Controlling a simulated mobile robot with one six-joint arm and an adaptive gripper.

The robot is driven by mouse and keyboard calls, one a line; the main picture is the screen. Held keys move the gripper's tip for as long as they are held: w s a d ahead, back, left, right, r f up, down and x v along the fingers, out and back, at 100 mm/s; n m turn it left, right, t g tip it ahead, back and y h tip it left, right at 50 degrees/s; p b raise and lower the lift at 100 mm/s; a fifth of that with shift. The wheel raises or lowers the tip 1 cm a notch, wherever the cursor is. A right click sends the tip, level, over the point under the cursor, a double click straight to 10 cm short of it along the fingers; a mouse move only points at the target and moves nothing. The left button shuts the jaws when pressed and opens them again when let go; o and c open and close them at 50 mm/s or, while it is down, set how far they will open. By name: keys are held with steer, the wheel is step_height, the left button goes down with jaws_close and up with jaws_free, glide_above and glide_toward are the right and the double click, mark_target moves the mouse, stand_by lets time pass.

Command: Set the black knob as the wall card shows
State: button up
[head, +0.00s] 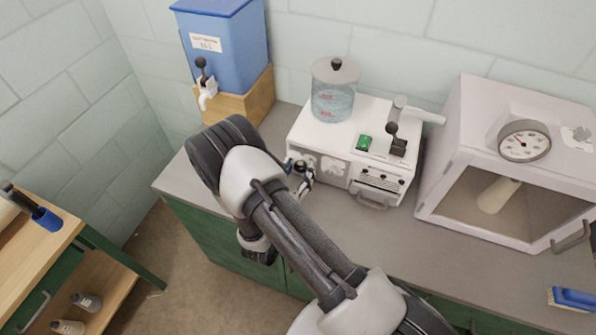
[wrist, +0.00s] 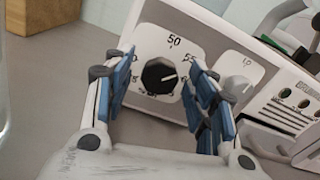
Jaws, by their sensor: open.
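The black knob (wrist: 158,76) sits on a white dial plate (wrist: 150,42) in the wrist view. A 50 is printed at the top of the plate, with a 55 to its right. A pale mark on the knob points roughly right. My gripper (wrist: 161,64) is open, its blue-padded fingers on either side of the knob. I cannot tell whether they touch it. In the head view my gripper (head: 302,172) is at the front of the white machine (head: 320,135) and covers much of the dial. I see no wall card in either view.
A second, pale knob (wrist: 237,85) is right of the dial. The machine bears a lidded glass vessel (head: 333,90), a green switch (head: 364,143) and a black lever (head: 398,140). A blue tank (head: 225,50) stands behind left, a white cabinet (head: 475,200) right.

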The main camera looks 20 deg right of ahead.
steer(key=shift+c, duration=0.2)
steer(key=c, duration=1)
steer(key=shift+c, duration=0.2)
steer(key=m+b, duration=0.2)
steer(key=m, duration=0.3)
steer(key=shift+f, duration=0.1)
steer(key=shift+m+b, duration=0.8)
steer(key=shift+m, duration=1)
steer(key=o, duration=1.1)
